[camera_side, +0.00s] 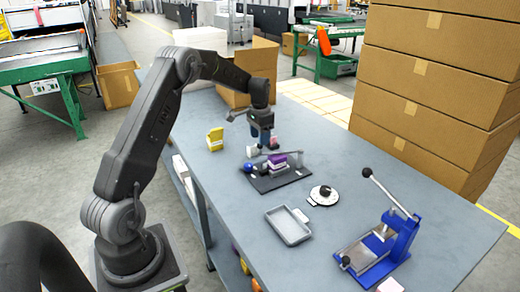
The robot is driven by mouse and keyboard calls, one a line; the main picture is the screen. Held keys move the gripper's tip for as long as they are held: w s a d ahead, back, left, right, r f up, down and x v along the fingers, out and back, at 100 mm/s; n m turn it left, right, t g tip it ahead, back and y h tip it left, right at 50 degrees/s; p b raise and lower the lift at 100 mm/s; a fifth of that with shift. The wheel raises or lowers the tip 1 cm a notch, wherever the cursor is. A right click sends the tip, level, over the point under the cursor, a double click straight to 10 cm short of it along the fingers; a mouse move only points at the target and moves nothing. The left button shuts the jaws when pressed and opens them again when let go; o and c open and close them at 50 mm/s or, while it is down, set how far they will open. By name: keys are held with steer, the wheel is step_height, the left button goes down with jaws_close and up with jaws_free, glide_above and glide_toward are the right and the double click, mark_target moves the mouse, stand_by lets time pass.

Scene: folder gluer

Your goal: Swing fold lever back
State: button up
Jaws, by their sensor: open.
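A small fixture with a dark base plate (270,183) sits near the middle of the grey-blue bench. A purple piece (278,160) lies on it, over a lighter block. A thin grey bar lies across the top of the fixture, with a pale rounded end (252,151) at its left. A blue ball knob (248,167) is at the left of the base. I cannot tell for sure which of these is the fold lever. My gripper (265,145) is open and points down just above the fixture's back left part. Its fingertips are small here, and contact with the bar cannot be told.
A yellow holder (215,139) stands left of the fixture. A round dial (323,195), an empty grey tray (288,226) and a blue press (398,238) with a raised black-knobbed handle are nearer. An open cardboard box (258,62) and stacked cartons (440,90) stand behind.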

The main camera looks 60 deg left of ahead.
mark_target(260, 149)
steer(key=shift+f, duration=2.7)
steer(key=shift+c, duration=0.4)
jaws_close()
